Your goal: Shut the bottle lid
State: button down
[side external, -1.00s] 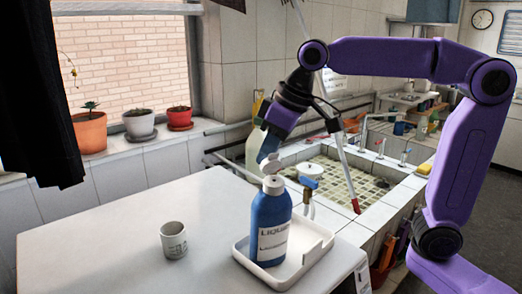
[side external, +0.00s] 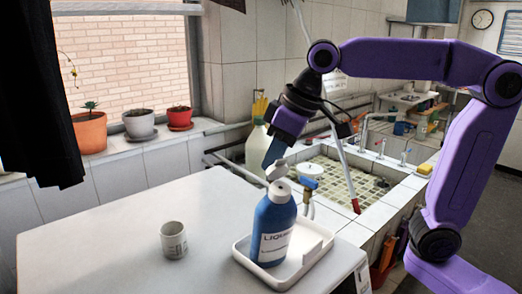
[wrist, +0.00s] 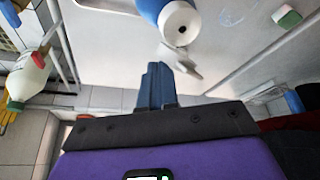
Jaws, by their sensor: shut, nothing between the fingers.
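A blue bottle (side external: 273,232) labelled "LIQUID" stands in a white tray (side external: 318,255) and leans slightly to the right. Its white flip lid (side external: 277,169) stands raised above the white cap (side external: 279,190). In the wrist view the cap (wrist: 180,24) is at the top, with the lid (wrist: 180,61) hinged out below it. My gripper (side external: 271,160) is shut and empty, its fingertips at the raised lid. In the wrist view its blue fingers (wrist: 157,72) point at the lid's left side; I cannot tell if they touch.
Behind are a tiled sink (side external: 350,180) and a pale jug (side external: 258,150). Flower pots (side external: 139,124) line the window sill. The counter's left part is clear.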

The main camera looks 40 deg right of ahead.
aim_at(287, 170)
jog(key=shift+f, duration=2)
dwell(1.6)
notch_tip(287, 170, up, 7)
dwell(1.2)
jog(key=shift+n+g+y, duration=0.3)
jog(key=s, duration=0.1)
jog(key=s+d+f, duration=0.1)
jog(key=s, duration=0.1)
jog(key=shift+s+d+f, duration=0.35)
jog(key=s+d+f+n+g+h, duration=0.1)
jog(key=s+d+f+n, duration=0.2)
jog(key=s+f, duration=0.6)
jog(key=s+d+f+n+g+h, duration=0.1)
jog(key=s+d+f+n+g, duration=0.1)
jog(key=s+d+f, duration=0.3)
jog(key=s+f+n, duration=0.1)
jog(key=s+f, duration=0.3)
jog(key=f, duration=0.1)
jog(key=shift+s+d, duration=0.15)
jog(key=shift+s, duration=0.25)
jog(key=shift+f, duration=0.1)
